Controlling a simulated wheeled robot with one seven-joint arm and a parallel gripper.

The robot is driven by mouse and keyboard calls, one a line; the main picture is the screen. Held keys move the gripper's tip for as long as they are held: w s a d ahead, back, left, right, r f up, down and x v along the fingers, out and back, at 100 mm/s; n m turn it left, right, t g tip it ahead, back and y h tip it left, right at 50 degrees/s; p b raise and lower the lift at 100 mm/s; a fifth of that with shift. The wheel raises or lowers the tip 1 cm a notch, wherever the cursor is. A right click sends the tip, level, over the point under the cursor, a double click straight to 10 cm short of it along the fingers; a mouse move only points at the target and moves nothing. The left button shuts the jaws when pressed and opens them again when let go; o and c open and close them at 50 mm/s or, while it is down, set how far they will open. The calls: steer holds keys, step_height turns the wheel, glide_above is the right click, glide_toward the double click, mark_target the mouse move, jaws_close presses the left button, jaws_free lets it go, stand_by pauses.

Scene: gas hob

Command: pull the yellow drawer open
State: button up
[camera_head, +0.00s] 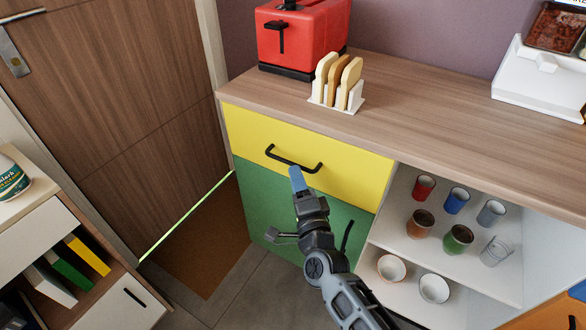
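The yellow drawer (345,172) is at the top of the cabinet, under the wooden worktop. Its front looks flush with the cabinet, so it appears shut. A black bar handle (291,160) runs across its upper middle. My gripper (297,179) reaches up from below, its blue fingertip just under the middle of the handle in the picture. I cannot tell whether it touches the handle. Only one blue finger surface shows clearly, so the gap between the fingers is hidden.
A green front (262,205) lies below the drawer. Open shelves with several cups (458,238) are to the right. A red toaster (302,38) and a toast rack (337,85) stand on the worktop. A wooden door (110,100) is at left, with free floor before the cabinet.

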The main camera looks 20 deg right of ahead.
steer(key=shift+w+d+r, duration=0.15)
steer(key=shift+w, duration=0.85)
steer(key=shift+w+d+r, duration=0.1)
steer(key=shift+w, duration=0.9)
steer(key=shift+c, duration=0.2)
jaws_close()
